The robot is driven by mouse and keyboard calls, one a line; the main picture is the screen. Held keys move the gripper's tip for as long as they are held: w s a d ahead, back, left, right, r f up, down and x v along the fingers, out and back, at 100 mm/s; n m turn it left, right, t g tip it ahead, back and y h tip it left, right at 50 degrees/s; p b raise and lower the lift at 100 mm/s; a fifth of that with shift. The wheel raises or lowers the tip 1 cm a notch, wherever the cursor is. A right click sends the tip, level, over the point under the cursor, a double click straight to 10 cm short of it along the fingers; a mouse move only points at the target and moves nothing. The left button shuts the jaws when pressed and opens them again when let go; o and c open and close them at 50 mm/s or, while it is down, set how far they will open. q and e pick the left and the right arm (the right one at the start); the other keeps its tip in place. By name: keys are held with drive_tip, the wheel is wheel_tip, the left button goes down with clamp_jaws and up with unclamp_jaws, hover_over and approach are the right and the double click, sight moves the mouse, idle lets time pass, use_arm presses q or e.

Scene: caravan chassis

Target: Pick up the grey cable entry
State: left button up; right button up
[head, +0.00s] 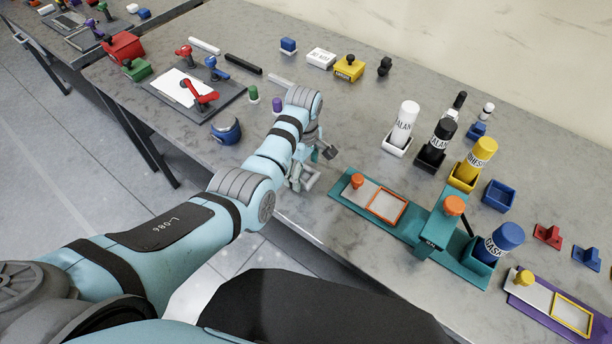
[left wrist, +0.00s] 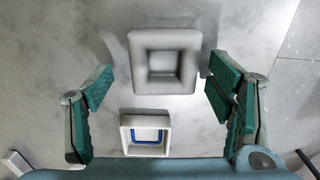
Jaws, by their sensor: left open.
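The grey cable entry (left wrist: 163,60) is a square grey piece with a square recess in its middle. In the left wrist view it lies on the marble bench, just beyond and between my fingertips. My left gripper (left wrist: 160,83) is open and empty, with a green-padded finger on each side and no visible contact. In the head view my left gripper (head: 314,162) is low over the bench near its front edge, and my arm largely hides the spot. I cannot make out the cable entry clearly there. My right gripper is not in view.
A small white open box (left wrist: 145,145) with blue inside sits close below the cable entry. A teal fixture (head: 345,190) stands right of my gripper, with bottles in holders (head: 398,145) behind. A grey board (head: 178,105) with red and blue tools lies left.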

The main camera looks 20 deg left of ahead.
use_arm(q)
drive_tip(key=shift+s+r, duration=0.15)
drive_tip(key=shift+s, duration=0.2)
drive_tip(key=c, duration=1.2)
drive_tip(key=shift+c, duration=0.2)
